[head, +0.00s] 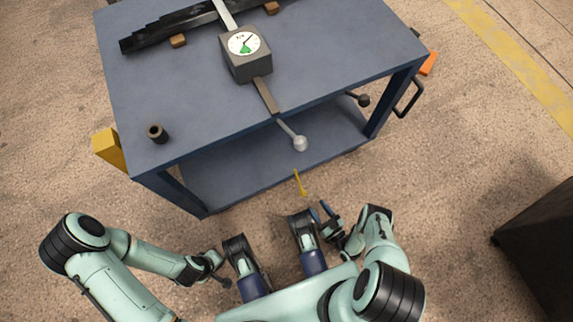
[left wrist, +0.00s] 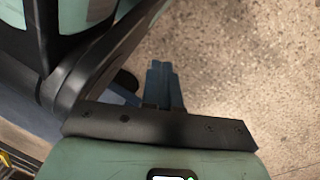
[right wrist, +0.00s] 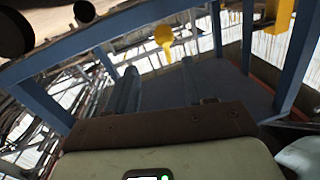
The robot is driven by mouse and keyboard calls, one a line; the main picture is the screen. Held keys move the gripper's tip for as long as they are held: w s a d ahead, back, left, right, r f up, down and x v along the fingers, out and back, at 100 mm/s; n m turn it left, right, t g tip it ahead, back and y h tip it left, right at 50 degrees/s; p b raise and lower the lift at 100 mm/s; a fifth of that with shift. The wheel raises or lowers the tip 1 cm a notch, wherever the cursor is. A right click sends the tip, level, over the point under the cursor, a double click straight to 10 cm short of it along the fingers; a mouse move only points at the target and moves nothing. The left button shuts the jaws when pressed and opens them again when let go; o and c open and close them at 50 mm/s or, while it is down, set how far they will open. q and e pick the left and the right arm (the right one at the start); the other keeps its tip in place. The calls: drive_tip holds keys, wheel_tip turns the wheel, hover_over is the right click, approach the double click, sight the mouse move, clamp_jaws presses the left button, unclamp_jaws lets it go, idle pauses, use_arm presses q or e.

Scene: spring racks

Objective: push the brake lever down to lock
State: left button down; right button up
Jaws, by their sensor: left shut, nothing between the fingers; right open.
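A thin yellow lever (head: 300,182) sticks out low at the front of the blue cart; I take it for the brake lever. A yellow piece, probably the same lever, shows in the right wrist view (right wrist: 163,38), ahead of the gap between my fingers. My right gripper (head: 328,213) is open and empty, apart from the lever and nearer my body. Its two fingers stand apart in the right wrist view (right wrist: 158,82). My left gripper (head: 222,277) is shut and empty beside my base; its blue fingers are together in the left wrist view (left wrist: 163,85).
The blue cart (head: 185,100) has a lower shelf and a black side handle (head: 410,97). A grey ball-ended lever (head: 300,143) and a black-knobbed lever (head: 364,100) project from its front. A dial gauge (head: 245,50) stands on top. A dark box (head: 540,240) is at right; floor between is clear.

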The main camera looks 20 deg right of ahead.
sight(302, 190)
drive_tip(key=b+x, duration=0.1)
drive_tip(key=x, duration=0.6)
drive_tip(key=a+b+x, duration=0.1)
drive_tip(key=x, duration=0.3)
drive_tip(key=shift+w+r+b, duration=0.2)
drive_tip(key=shift+w+b, duration=0.05)
drive_tip(key=shift+b, duration=0.05)
use_arm(q)
drive_tip(key=s+a+f+g, duration=0.1)
drive_tip(key=s+f+g, duration=0.1)
drive_tip(key=s, duration=0.3)
drive_tip(key=shift+s+f, duration=0.4)
drive_tip(key=shift+f, duration=0.05)
use_arm(e)
drive_tip(key=shift+w+a, duration=0.15)
drive_tip(key=shift+w, duration=0.55)
clamp_jaws()
drive_tip(key=shift+s+r+p, duration=0.2)
drive_tip(key=shift+r+p, duration=0.05)
drive_tip(key=shift+p, duration=0.3)
use_arm(q)
drive_tip(key=w, duration=0.1)
drive_tip(key=w+r, duration=0.1)
drive_tip(key=shift+w+d+t, duration=0.1)
drive_tip(key=shift+w+t, duration=0.2)
drive_tip(key=shift+t, duration=0.1)
use_arm(e)
drive_tip(key=shift+f, duration=0.1)
